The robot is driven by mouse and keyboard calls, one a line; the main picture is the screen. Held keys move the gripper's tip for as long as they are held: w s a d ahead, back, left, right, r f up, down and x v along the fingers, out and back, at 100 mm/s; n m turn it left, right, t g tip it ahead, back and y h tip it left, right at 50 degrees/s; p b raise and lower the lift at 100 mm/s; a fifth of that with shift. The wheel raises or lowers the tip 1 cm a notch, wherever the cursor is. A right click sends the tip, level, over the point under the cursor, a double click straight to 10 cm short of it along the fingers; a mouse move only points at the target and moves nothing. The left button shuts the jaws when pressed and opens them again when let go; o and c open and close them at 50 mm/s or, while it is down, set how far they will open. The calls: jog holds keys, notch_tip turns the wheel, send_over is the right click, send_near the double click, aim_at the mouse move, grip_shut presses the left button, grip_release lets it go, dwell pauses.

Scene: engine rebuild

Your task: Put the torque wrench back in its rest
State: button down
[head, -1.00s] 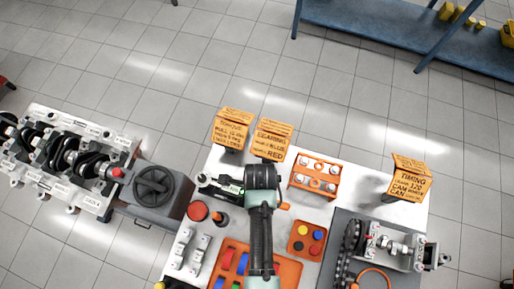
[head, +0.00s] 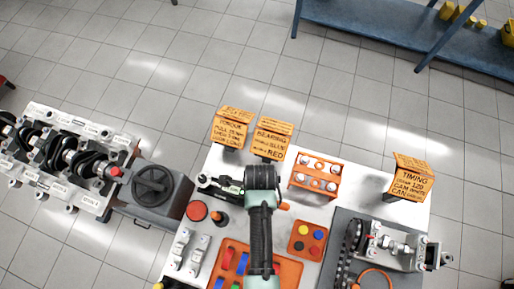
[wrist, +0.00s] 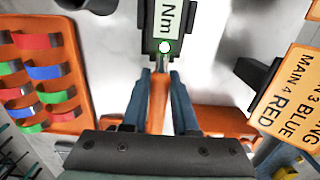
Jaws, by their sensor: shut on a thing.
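The torque wrench has a dark body with a pale "Nm" display (wrist: 168,18), a small lit green-ringed spot and an orange handle (wrist: 158,100). My gripper (wrist: 160,74) is shut on the handle, one blue-grey finger on each side. In the head view, the dark wrench body (head: 212,186) points left from under my arm, and the orange handle end shows just to the right. My fingers are hidden there. I cannot make out the rest, nor whether the wrench touches the table.
An orange tray of coloured shells (wrist: 40,85) lies left in the wrist view. The bearing sign (wrist: 290,100) stands right. In the head view, the torque sign (head: 231,127), bolt block (head: 316,177) and a red button (head: 197,210) surround the wrench. Bare white tabletop shows between them.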

jog(key=shift+f, duration=0.5)
jog(key=c, duration=0.9)
grip_release()
jog(key=shift+r+p, duration=1.55)
jog(key=o, duration=0.5)
jog(key=shift+o, duration=0.2)
notch_tip(320, 180, up, 13)
jog(key=b, duration=0.1)
jog(key=shift+d, duration=0.2)
